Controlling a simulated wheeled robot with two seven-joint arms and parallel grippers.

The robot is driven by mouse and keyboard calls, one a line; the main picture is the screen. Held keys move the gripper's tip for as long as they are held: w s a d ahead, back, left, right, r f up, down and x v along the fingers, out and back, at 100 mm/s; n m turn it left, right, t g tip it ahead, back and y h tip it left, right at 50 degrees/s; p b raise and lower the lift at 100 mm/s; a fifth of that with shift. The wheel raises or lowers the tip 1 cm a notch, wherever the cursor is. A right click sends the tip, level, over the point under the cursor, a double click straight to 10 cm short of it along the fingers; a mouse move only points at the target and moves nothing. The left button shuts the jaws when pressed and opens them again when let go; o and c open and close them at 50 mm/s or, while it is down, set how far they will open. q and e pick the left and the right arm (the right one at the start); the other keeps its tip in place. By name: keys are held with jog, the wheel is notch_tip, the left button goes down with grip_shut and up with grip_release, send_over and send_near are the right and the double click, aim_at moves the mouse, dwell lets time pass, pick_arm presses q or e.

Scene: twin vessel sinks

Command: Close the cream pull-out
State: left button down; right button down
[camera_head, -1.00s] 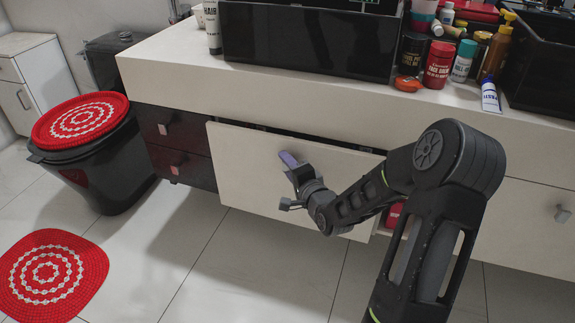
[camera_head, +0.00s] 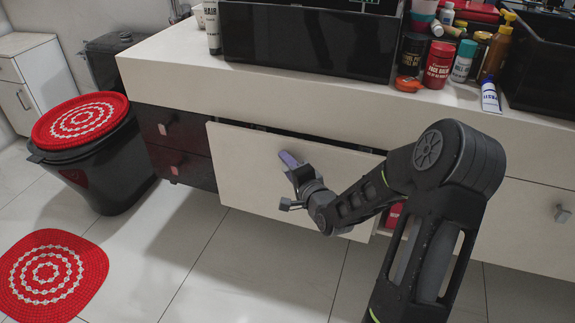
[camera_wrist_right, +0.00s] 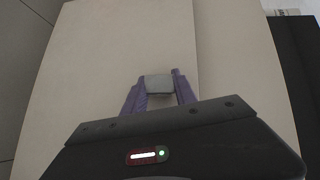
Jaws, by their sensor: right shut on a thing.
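The cream pull-out (camera_head: 245,165) is a broad flat front under the counter. It stands out a little from the cabinet, with a dark gap along its top edge. My right gripper (camera_head: 288,158) is at its front. In the right wrist view, the two purple fingers of the right gripper (camera_wrist_right: 160,88) are on either side of a small grey square knob (camera_wrist_right: 159,84) on the cream front (camera_wrist_right: 125,45), shut on it. In the head view the knob is hidden by the gripper. My left gripper is not in view.
The cream counter (camera_head: 170,60) carries a black vessel sink (camera_head: 300,40) and several bottles. Dark drawers (camera_head: 180,145) with knobs are left of the pull-out. A black bin (camera_head: 100,165) with a red lid stands left, near a red mat (camera_head: 50,275).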

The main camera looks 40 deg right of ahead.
aim_at(295, 158)
dwell(0.4)
jog(key=w+d, duration=0.1)
jog(key=d, duration=0.1)
jog(key=w+d, duration=0.1)
jog(key=d, duration=0.1)
jog(key=shift+w+r, duration=0.1)
jog(key=shift+w, duration=0.1)
jog(key=c, duration=1.2)
grip_release()
jog(key=shift+w, duration=0.1)
jog(key=shift+o, duration=0.2)
jog(key=shift+a, duration=0.1)
